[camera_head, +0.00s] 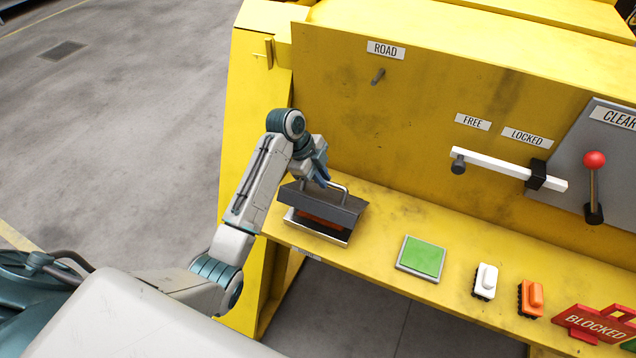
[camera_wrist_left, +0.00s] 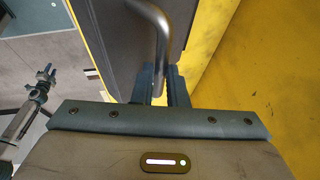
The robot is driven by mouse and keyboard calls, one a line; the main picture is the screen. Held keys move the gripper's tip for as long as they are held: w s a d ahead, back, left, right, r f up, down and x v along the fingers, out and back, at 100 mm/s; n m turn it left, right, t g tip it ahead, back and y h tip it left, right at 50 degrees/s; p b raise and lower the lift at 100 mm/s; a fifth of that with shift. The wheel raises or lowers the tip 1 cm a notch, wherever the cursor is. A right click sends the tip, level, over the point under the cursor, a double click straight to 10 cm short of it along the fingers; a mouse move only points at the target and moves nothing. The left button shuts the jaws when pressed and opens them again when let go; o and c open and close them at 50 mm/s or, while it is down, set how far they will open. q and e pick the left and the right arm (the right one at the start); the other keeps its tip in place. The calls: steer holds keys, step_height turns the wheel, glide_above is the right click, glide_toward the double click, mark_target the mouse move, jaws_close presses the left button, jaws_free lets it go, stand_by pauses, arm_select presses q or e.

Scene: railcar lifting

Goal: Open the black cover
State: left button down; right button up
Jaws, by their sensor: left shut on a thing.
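The black cover (camera_head: 318,208) is a dark box-like lid with a metal loop handle (camera_head: 340,188) on top. It sits tilted over a silver-rimmed base (camera_head: 318,232) on the yellow ledge, with an orange part (camera_head: 322,222) showing in the gap beneath. My left gripper (camera_head: 321,177) is shut on the handle. In the left wrist view the handle (camera_wrist_left: 160,40) runs down between the fingers (camera_wrist_left: 163,85), and the dark cover (camera_wrist_left: 115,45) lies behind. My right gripper (camera_wrist_left: 46,75) shows small at the left of that view, too small to judge its jaws.

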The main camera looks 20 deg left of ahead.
arm_select(q)
steer(key=shift+w, duration=0.25)
steer(key=shift+f, duration=0.1)
